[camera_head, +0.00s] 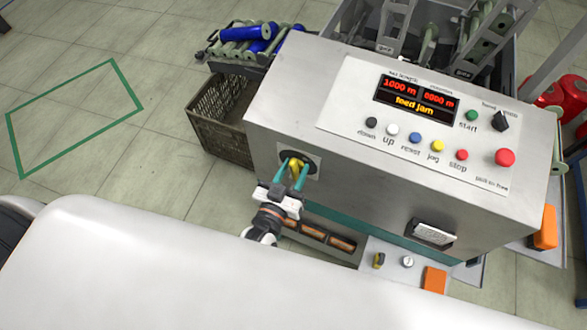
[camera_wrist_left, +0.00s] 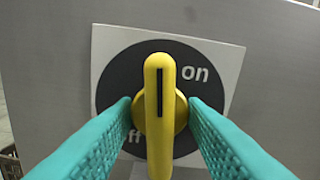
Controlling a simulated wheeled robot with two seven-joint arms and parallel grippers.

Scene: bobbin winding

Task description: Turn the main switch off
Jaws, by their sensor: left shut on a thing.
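The main switch (camera_head: 294,163) is a yellow rotary handle on a round black plate on the machine's front panel. In the left wrist view the switch (camera_wrist_left: 160,90) has its handle upright, with a dark line along its upper part. The plate reads "on" at upper right; "ff" of a partly covered word shows at lower left. My left gripper (camera_head: 295,174) is at the panel, its teal fingers on either side of the handle. In the wrist view the fingers (camera_wrist_left: 160,112) are shut on the switch. My right gripper is out of view.
The grey machine (camera_head: 300,100) has a display reading "feed jam" (camera_head: 414,104), several coloured buttons and a black selector (camera_head: 500,121). A brown crate (camera_head: 222,115) stands to its left. A shelf with a small gauge (camera_head: 407,262) and an orange block (camera_head: 434,279) is below right of the gripper.

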